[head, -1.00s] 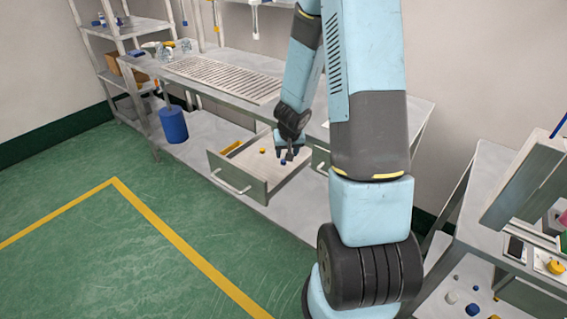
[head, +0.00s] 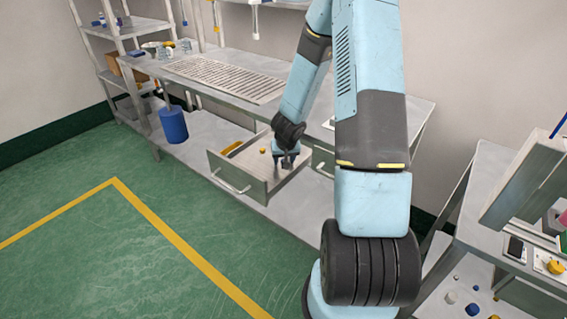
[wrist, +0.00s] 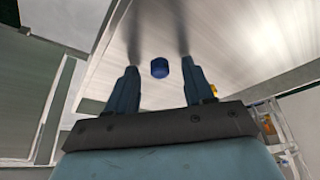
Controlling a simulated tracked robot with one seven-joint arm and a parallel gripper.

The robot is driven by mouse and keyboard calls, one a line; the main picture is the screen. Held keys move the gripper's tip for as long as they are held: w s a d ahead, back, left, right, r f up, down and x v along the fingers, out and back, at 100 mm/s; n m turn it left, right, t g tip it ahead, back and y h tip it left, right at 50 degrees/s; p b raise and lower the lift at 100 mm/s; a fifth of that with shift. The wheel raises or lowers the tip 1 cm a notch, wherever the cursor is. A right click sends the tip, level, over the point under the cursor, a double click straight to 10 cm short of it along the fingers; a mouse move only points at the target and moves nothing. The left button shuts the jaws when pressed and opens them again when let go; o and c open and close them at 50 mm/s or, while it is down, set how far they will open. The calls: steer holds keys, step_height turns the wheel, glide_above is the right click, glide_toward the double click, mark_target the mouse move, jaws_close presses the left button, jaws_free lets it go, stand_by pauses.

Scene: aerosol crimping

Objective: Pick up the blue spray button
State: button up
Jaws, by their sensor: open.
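The blue spray button (wrist: 159,67) lies on the light floor of the open drawer. In the wrist view it shows between the two fingers of my gripper (wrist: 158,60), apart from both. The fingers are spread and hold nothing. In the head view my gripper (head: 286,163) is down inside the open drawer (head: 238,180), and the blue button cannot be made out there, hidden by the gripper.
A small orange-yellow piece (head: 262,151) lies in the drawer left of my gripper. The drawer's walls stand close around it. The workbench (head: 225,80) is above and behind. A blue cylinder (head: 173,124) stands left on the lower shelf.

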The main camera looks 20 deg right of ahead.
jaws_close()
stand_by(0.4)
